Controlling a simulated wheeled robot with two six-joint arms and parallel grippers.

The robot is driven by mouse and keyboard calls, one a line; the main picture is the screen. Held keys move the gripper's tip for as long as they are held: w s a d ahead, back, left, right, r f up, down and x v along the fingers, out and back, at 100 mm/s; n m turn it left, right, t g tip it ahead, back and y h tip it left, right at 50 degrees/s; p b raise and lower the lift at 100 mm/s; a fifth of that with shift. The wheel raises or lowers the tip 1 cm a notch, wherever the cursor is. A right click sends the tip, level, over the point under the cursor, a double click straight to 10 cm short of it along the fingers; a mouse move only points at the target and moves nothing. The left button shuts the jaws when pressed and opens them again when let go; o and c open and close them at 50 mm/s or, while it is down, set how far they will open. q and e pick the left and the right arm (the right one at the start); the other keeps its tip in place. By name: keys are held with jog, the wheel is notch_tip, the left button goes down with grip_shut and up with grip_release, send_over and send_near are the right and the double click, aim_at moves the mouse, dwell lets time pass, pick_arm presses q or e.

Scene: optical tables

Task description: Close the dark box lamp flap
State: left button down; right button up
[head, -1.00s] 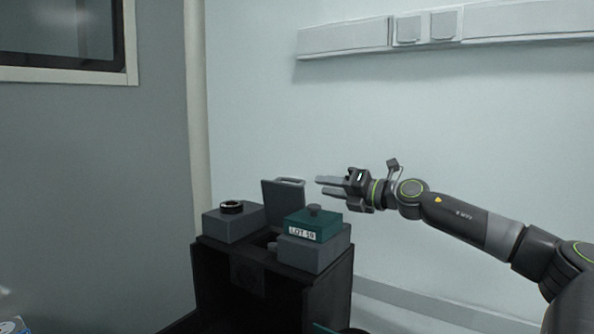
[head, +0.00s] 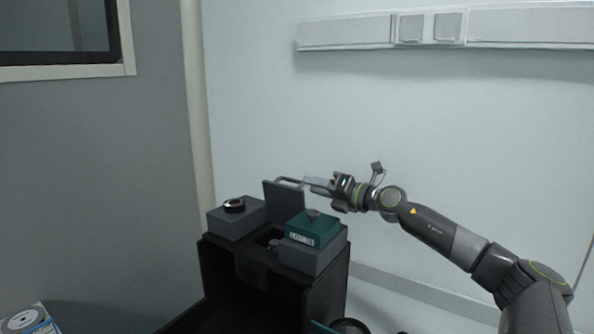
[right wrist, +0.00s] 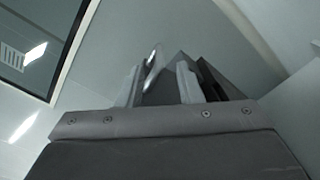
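The flap (head: 282,199) is a dark grey panel with a loop handle (head: 290,180) on its top edge. It stands upright, open, on the dark box (head: 325,290). My right gripper (head: 308,185) is at the right side of the flap's top, its fingertips by the handle. In the right wrist view the two fingers (right wrist: 158,84) are apart, with the handle (right wrist: 152,62) and part of the flap (right wrist: 170,88) showing between them. I cannot tell whether they touch. My left gripper is not in view.
A teal block with a label (head: 316,230) sits on the grey housing (head: 310,257) right of the opening, below my right gripper. A grey block (head: 235,222) with a black ring (head: 234,206) is at the left. The wall behind is bare apart from a trunking rail (head: 345,33).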

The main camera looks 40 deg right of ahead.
aim_at(297, 182)
jog(key=shift+p+x, duration=2.05)
jog(key=shift+x, duration=0.35)
jog(key=shift+w+a, duration=0.3)
jog(key=shift+w, duration=0.35)
jog(key=shift+s, duration=0.1)
grip_shut()
jog(key=shift+a, duration=0.1)
